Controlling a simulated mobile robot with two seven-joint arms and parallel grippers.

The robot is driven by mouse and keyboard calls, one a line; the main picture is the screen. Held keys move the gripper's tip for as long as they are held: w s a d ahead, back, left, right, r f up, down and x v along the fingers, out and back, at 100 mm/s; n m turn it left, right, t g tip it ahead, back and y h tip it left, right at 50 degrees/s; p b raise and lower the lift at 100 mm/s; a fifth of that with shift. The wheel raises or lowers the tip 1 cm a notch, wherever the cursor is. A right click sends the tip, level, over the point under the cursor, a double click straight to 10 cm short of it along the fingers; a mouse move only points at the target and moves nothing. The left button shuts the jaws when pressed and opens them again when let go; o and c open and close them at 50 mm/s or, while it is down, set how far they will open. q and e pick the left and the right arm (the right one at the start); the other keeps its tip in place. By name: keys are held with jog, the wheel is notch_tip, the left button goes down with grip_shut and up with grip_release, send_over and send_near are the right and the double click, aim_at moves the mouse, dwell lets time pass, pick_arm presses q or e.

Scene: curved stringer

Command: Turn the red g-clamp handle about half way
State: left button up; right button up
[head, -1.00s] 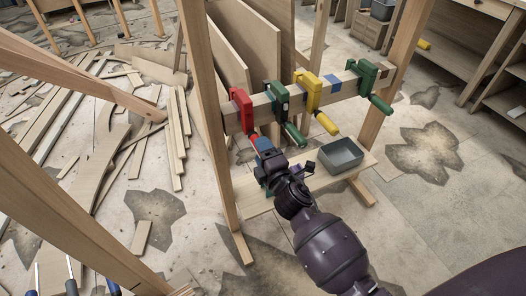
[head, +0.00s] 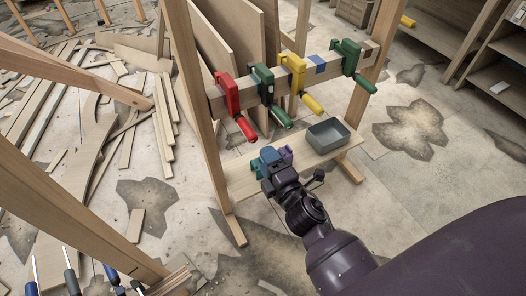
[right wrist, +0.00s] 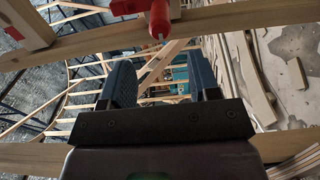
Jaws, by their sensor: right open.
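The red g-clamp (head: 227,93) hangs at the left end of the upper wooden beam. Its red handle (head: 245,128) points down and toward me; it also shows at the top of the right wrist view (right wrist: 160,18). My right gripper (head: 270,158) is below and slightly right of the handle in the head view, apart from it. In the right wrist view its two blue fingers (right wrist: 160,82) are spread with nothing between them. The handle lies beyond the fingertips. How far the handle is turned cannot be told. My left gripper is not in view.
Beside the red clamp on the upper beam (head: 325,70) are a green clamp (head: 262,84), a yellow clamp (head: 292,72) and another green one (head: 347,58). Wooden posts stand either side.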

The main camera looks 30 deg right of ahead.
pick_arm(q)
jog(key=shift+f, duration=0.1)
pick_arm(e)
jog(key=shift+s, duration=0.3)
jog(key=shift+s, duration=1.1)
pick_arm(q)
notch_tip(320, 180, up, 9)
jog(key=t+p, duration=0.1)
jog(key=p, duration=1)
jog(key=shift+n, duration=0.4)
pick_arm(e)
jog(key=s+d+m+g, duration=0.3)
jog(key=s+m, duration=0.5)
jog(key=s, duration=0.4)
jog(key=s+d+r+m+g, duration=0.1)
jog(key=s+d+m+g, duration=0.2)
jog(key=s+m, duration=0.6)
jog(key=s+g, duration=0.1)
jog(key=s, duration=0.1)
jog(key=shift+s+d+h, duration=0.3)
jog(key=shift+s+d, duration=0.1)
